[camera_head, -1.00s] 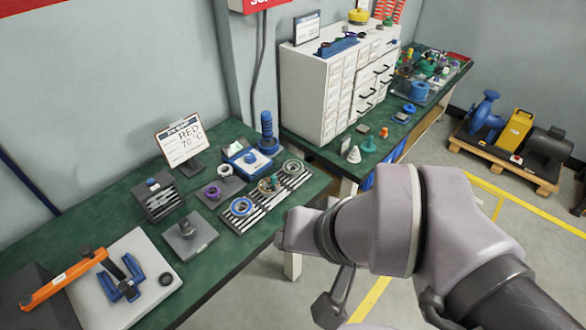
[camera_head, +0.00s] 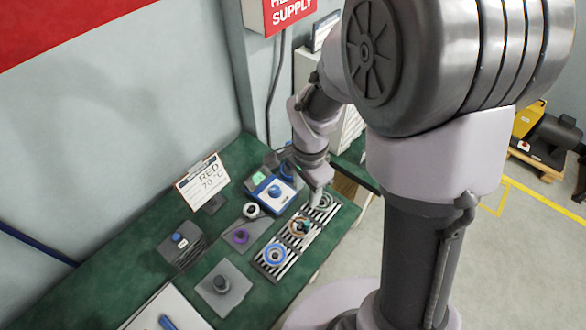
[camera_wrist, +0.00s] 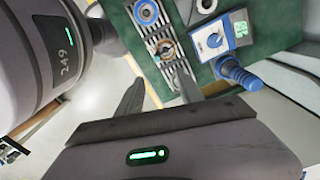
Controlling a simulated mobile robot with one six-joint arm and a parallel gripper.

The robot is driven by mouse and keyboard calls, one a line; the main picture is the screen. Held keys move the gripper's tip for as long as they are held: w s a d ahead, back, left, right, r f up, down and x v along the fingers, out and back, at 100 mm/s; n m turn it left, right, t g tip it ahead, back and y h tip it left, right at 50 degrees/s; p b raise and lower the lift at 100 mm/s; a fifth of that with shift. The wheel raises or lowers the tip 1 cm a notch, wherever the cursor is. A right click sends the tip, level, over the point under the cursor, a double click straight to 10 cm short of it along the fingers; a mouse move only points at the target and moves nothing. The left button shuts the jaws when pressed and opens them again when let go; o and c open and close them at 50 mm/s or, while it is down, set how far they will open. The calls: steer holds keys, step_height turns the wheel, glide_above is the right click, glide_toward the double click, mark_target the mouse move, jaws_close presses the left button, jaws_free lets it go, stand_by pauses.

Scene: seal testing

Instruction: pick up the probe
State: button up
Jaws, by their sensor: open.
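My gripper (camera_wrist: 158,80) is open and empty, its two dark fingers apart in the wrist view. It points toward a slotted rack (camera_wrist: 160,50) that bears several rings. I cannot tell for certain which item is the probe. A blue ribbed upright piece (camera_wrist: 240,75) stands to the right of the fingers, beside a blue and white box (camera_wrist: 215,37) with a knob and a green display. In the head view the box (camera_head: 272,192) sits behind the rack (camera_head: 262,268), and my wrist partly covers that area.
A sign reading RED 70 °C (camera_head: 203,182) stands at the back of the green bench (camera_head: 100,265). A dark block with a blue knob (camera_head: 181,243) and a grey plate with a post (camera_head: 222,290) stand left of the rack. Bench space at the left is bare.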

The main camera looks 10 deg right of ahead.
mark_target(307, 223)
steer(key=f+b, duration=0.1)
steer(key=f, duration=0.4)
steer(key=f+b, duration=0.2)
steer(key=f, duration=0.4)
steer(key=f+b, duration=0.2)
steer(key=f, duration=0.4)
steer(key=shift+s+d+f, duration=0.25)
steer(key=shift+s+d, duration=0.05)
steer(key=shift+s, duration=0.05)
steer(key=shift+r, duration=0.1)
steer(key=shift+c, duration=0.2)
jaws_close()
